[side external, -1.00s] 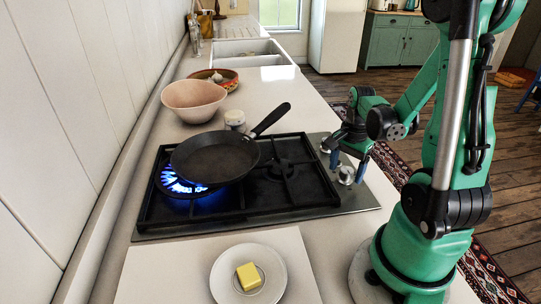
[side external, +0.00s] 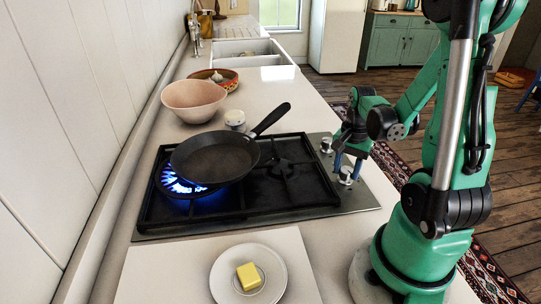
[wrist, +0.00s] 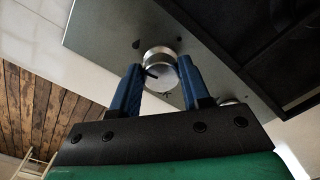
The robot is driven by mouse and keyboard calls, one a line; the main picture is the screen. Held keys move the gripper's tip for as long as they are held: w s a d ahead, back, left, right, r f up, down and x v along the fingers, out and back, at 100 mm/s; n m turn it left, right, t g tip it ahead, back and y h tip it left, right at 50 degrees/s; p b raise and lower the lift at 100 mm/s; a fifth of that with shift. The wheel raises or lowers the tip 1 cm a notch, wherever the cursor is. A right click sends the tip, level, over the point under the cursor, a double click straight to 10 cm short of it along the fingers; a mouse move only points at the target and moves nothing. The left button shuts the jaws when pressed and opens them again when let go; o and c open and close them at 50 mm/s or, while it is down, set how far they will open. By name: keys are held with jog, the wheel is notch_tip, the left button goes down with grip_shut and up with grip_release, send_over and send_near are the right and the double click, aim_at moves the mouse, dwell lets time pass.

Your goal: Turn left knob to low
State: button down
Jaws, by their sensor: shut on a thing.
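The left knob (side external: 346,175), a silver knob, is the nearer of two on the right side of the black hob (side external: 300,205) in the side view. My gripper (side external: 348,172) is shut on it, with a blue finger on either side. In the wrist view the knob (wrist: 160,66) sits between the blue fingertips (wrist: 160,75), and a dark pointer mark shows on its face. A blue flame (side external: 176,182) burns under the black frying pan (side external: 214,157).
The second knob (side external: 326,144) stands close beyond my gripper. The pan's handle (side external: 271,118) points toward the back right. A plate with butter (side external: 248,276) lies in front of the hob. A pink bowl (side external: 193,98) and a small white pot (side external: 235,119) stand behind it.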

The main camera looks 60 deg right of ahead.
aim_at(349, 171)
jog(key=n, duration=0.6)
jog(key=shift+s, duration=0.15)
jog(key=n, duration=0.6)
jog(key=shift+d+n, duration=0.15)
jog(key=shift+n, duration=0.15)
jog(key=shift+c, duration=2.1)
grip_release()
jog(key=shift+r, duration=2.8)
